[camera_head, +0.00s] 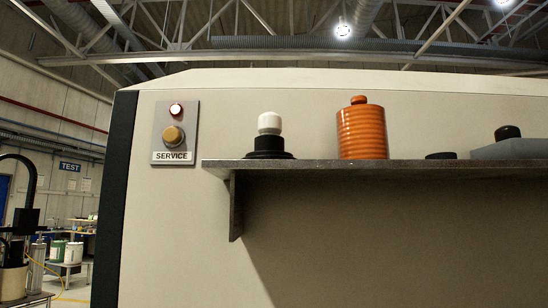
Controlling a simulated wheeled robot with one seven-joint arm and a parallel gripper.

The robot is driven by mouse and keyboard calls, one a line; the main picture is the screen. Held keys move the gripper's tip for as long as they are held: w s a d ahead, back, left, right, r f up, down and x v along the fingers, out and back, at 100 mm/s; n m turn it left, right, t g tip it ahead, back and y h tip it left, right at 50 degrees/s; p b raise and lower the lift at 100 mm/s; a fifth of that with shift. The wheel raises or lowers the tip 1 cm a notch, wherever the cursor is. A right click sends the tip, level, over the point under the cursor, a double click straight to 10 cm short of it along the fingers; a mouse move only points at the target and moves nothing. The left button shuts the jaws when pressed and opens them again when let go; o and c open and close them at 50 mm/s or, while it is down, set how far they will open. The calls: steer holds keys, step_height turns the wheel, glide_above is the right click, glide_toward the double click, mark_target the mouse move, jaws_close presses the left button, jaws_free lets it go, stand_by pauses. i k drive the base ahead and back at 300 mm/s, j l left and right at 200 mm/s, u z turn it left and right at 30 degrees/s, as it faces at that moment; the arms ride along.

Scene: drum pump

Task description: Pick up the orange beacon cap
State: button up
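The orange beacon cap (361,130) stands upright on a grey shelf (300,171). It is a ribbed orange cylinder with a small knob on top, and nothing touches its sides. The shelf is fixed to a beige panel (400,230). My gripper is not in view.
To the cap's left, a white-topped piece on a black base (269,141) stands on the shelf. To its right are a low black disc (441,155) and a grey block (510,150) with a black knob (507,132). A SERVICE button plate (176,133) is at the left.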

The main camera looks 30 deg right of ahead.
mark_target(362, 131)
steer(key=k+l+u, duration=0.25)
steer(key=l, duration=0.3)
steer(key=k+l+u, duration=0.25)
steer(key=k+l, duration=0.15)
steer(key=l, duration=0.15)
